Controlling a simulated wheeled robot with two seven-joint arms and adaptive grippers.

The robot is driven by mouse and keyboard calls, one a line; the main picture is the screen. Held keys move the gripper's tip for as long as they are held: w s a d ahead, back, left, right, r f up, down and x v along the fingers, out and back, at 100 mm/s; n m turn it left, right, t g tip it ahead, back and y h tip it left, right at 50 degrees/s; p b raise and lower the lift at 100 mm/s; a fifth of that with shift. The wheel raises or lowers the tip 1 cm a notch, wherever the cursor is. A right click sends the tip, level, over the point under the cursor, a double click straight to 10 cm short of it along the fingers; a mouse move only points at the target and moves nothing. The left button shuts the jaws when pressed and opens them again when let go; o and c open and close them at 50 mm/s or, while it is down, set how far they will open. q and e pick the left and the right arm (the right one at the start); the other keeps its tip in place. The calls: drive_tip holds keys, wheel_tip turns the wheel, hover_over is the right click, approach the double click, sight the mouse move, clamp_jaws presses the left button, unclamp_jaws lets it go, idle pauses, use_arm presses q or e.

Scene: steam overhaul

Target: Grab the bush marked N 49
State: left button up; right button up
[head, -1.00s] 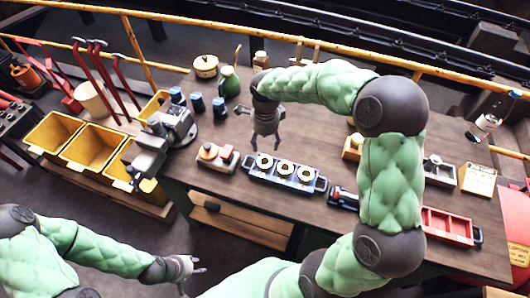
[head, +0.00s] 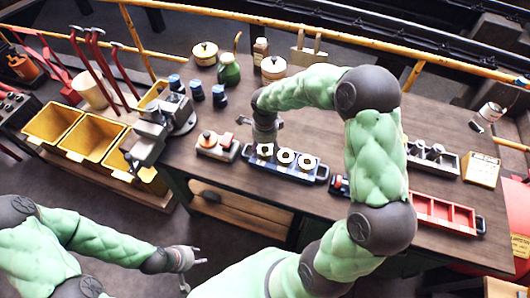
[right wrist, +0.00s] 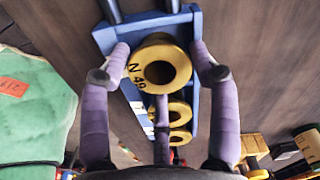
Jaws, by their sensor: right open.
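The bush marked N 49 is a yellow ring (right wrist: 182,62) with dark lettering on its left side, at the near end of the row in the right wrist view. In the head view it is the leftmost bush (head: 265,151) on a blue tray (head: 322,174). The tray also shows in the right wrist view (right wrist: 187,20). My right gripper (right wrist: 160,80) is open, its purple fingers spread around the N 49 bush. In the head view the right gripper (head: 265,138) is over the tray's left end. My left gripper (head: 195,268) is open and empty, off the table.
Two more bushes (head: 285,156) (head: 307,162) sit in the same tray. A vise (head: 160,130) is further left, and a red tray (head: 445,213) lies right. The table behind the tray is mostly clear.

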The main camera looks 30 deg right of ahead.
drive_tip(key=c, duration=1.1)
drive_tip(key=shift+c, duration=0.2)
